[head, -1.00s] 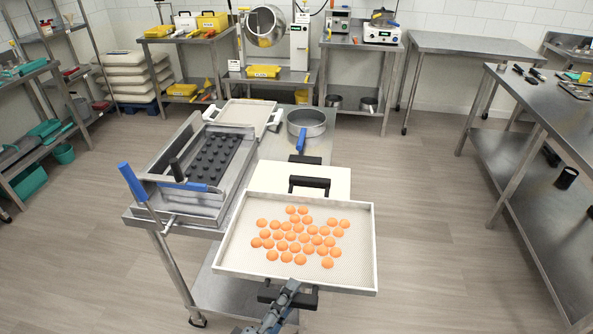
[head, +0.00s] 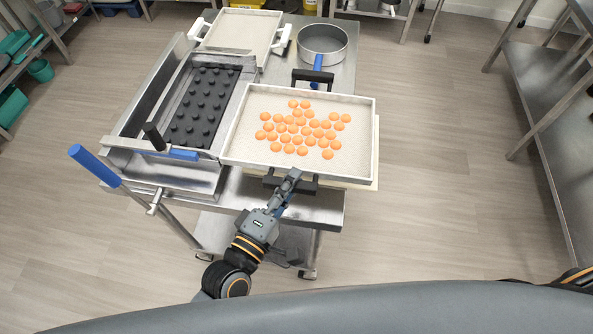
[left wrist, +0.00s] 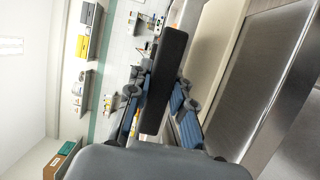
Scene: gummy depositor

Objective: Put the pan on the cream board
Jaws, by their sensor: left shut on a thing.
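The pan (head: 345,105) is a shallow light rectangular tray with a black handle (head: 313,75) at its far end and one at its near end. Several orange gummies (head: 300,122) lie in it. The cream board (head: 374,165) is mostly hidden under the pan, with a strip showing along the right and near right edges. I cannot tell whether the pan touches the board. My left gripper (head: 288,182) is shut on the pan's near handle; the left wrist view shows the black handle (left wrist: 165,80) between the fingers. My right gripper is out of view.
A steel depositor frame with a black studded plate (head: 205,105) and blue-handled lever (head: 95,165) stands close left of the pan. A round pot (head: 322,45) with a blue handle stands behind it. A white-handled tray (head: 240,32) is at the back left. Floor right of the cart is clear.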

